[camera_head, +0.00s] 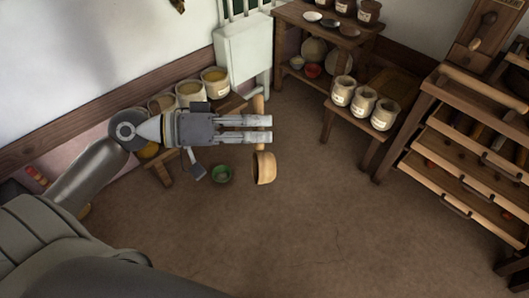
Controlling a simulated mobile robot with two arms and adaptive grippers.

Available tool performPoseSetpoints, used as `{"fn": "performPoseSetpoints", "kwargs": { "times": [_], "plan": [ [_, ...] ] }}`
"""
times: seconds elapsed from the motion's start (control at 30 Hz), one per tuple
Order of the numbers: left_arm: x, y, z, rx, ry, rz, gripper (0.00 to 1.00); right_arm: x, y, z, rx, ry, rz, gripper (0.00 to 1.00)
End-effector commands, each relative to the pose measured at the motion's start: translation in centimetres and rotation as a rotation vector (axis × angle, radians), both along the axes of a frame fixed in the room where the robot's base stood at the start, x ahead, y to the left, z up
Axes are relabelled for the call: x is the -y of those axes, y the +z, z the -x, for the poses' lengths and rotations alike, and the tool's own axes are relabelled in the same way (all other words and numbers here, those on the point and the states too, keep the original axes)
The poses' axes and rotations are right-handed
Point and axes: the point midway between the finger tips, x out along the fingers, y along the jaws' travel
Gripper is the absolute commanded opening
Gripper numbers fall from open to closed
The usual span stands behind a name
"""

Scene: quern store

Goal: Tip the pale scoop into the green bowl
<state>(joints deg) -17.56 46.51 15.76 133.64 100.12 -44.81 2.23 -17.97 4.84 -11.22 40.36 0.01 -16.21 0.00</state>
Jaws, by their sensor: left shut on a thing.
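My left gripper (262,129) reaches in from the left and is shut on the handle of the pale wooden scoop (264,168). The handle shows above and below the fingers, and the scoop's bowl end hangs below them. The green bowl (222,174) appears small, below the gripper and to the left of the scoop's bowl end. The scoop appears apart from the green bowl. I cannot tell whether the scoop holds anything. My right gripper is not in view.
Several pots with yellowish contents (190,93) stand by the left wall, partly behind my arm. Three labelled jars (363,104) stand on a low wooden bench at right. A shelf (300,75) holds dishes at the back. A wooden rack with drawers (455,180) stands at right. The brown floor (310,230) is clear.

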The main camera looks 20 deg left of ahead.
Motion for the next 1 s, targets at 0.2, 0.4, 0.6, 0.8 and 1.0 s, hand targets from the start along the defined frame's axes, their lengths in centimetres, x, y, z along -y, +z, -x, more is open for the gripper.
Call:
{"fn": "performPoseSetpoints", "kwargs": {
  "times": [0.2, 0.4, 0.6, 0.8, 1.0],
  "plan": [
    [-0.4, 3.2, -0.8, 0.002, 0.000, -0.001, 0.00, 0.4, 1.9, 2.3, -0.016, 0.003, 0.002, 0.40],
    [-0.7, 5.4, -1.6, 0.003, 0.001, -0.001, 0.00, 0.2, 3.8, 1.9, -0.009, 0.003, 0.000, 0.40],
    [-1.1, 7.7, -2.3, 0.001, 0.001, 0.000, 0.00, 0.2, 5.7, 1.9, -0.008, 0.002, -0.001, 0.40],
    [-1.4, 9.9, -3.0, 0.000, 0.000, 0.000, 0.00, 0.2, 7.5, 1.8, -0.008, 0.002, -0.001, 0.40],
    [-1.7, 12.2, -3.8, 0.001, 0.001, 0.000, 0.00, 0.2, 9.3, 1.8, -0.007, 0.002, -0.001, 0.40]
  ]
}}
